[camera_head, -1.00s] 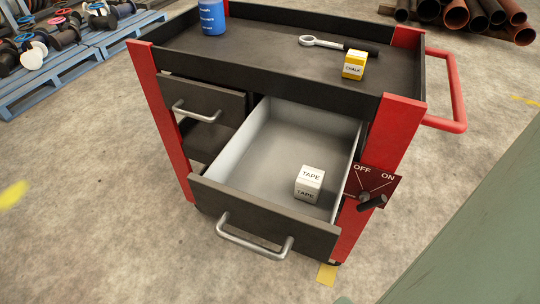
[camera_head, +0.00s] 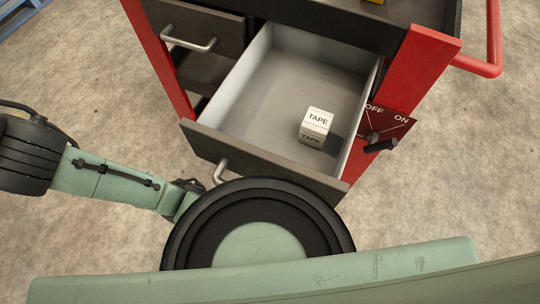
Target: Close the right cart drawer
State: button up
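The right cart drawer (camera_head: 300,85) is pulled well out of the cart (camera_head: 425,75). Its inside is pale grey, and a white box marked TAPE (camera_head: 316,122) sits in it towards the front right. The drawer's dark front (camera_head: 225,148) carries a metal handle (camera_head: 221,172); only the handle's left part shows, as my arm covers the rest. My gripper cannot be seen; my green and black arm links fill the lower part of the view, in front of the drawer.
The left drawer (camera_head: 200,32) with its own handle looks shut. A red OFF/ON panel (camera_head: 388,122) with a dark lever (camera_head: 381,146) sits on the cart's right post, close beside the open drawer. Bare concrete floor (camera_head: 90,80) lies left of the cart.

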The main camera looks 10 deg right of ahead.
aim_at(251, 126)
jog(key=k+j, duration=0.45)
jog(key=k, duration=0.15)
jog(key=k+j+u, duration=0.15)
jog(key=k+j, duration=0.3)
jog(key=k, duration=0.2)
